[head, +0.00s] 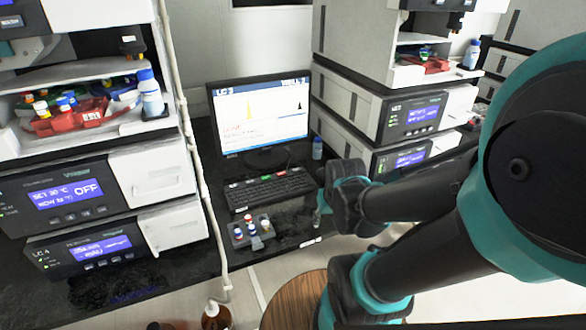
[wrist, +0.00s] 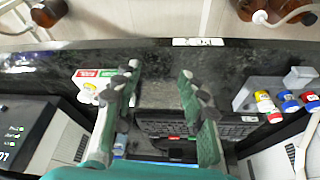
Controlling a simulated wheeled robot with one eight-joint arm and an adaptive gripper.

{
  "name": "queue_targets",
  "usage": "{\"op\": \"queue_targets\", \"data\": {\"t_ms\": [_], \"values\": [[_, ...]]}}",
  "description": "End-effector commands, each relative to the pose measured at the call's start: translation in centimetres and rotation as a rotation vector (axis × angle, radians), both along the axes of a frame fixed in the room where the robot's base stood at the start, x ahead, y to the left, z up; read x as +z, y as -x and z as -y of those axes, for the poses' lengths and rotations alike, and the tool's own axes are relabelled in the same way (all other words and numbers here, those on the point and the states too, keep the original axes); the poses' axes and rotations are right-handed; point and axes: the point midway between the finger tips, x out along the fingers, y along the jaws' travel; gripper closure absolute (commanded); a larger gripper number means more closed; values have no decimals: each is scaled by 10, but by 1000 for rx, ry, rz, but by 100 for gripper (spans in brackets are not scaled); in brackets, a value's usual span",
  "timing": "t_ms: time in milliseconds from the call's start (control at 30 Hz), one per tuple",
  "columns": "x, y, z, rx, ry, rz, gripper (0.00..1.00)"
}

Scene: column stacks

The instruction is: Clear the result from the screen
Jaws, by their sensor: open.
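The screen (head: 262,112) stands at the back of the bench in the head view. It is lit and shows "LC 3" at top left, an orange and a black peak, and red text below. The keyboard (head: 268,190) lies in front of it, with a few coloured keys along its far edge. It also shows in the wrist view (wrist: 228,131), partly hidden by a finger. My gripper (head: 321,208) is just right of the keyboard in the head view. In the wrist view its fingers (wrist: 162,82) are apart with nothing between them, above the bench.
A grey rack (head: 239,241) of small vials stands in front of the keyboard. A red-and-green labelled item (wrist: 98,73) lies beside my gripper in the wrist view. Instrument stacks (head: 95,195) flank the bench, and a blue-capped bottle (head: 317,148) stands right of the screen.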

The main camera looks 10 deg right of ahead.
Motion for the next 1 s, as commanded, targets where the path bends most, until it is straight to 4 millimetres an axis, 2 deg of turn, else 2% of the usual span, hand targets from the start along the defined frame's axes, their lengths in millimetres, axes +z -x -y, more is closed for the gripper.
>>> {"op": "queue_targets", "data": {"t_ms": [433, 767, 1000], "values": [[0, 0, 0, 0, 0, 0, 58], [0, 0, 0, 0, 0, 0, 98], [0, 0, 0, 0, 0, 0, 100]]}}
